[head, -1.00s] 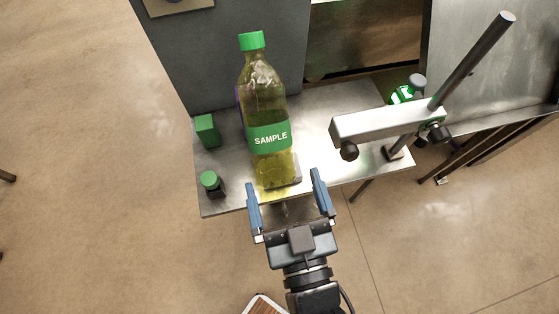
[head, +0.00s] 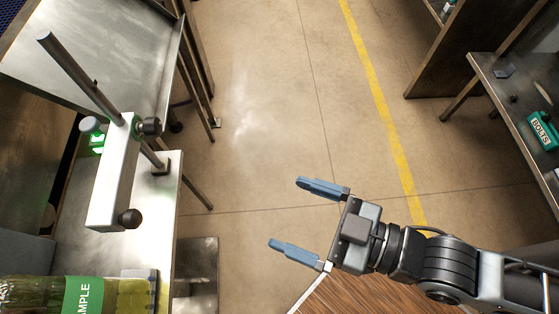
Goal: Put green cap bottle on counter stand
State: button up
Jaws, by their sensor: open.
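The bottle (head: 84,297) with yellow-green contents and a green "SAMPLE" label is at the lower left corner of the head view. It is partly cut off by the frame edges, and its green cap is out of view. It is on a metal table (head: 150,235). My gripper (head: 286,213) is open and empty, over the floor to the right of the table and apart from the bottle. I cannot tell which surface is the counter stand.
A clamp with a slanted rod (head: 112,175) rises from the table. A metal bench (head: 105,45) is at the upper left. A shelf with a green "BOLTS" box (head: 541,131) is at the right. Open floor with a yellow line (head: 380,100) lies between.

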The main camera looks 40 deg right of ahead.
jog(key=s+d+r+m+h, duration=0.4)
jog(key=s+d, duration=0.3)
jog(key=s, duration=0.2)
jog(key=shift+d+r+h, duration=0.4)
jog(key=shift+r+h, duration=0.3)
jog(key=shift+h, duration=0.2)
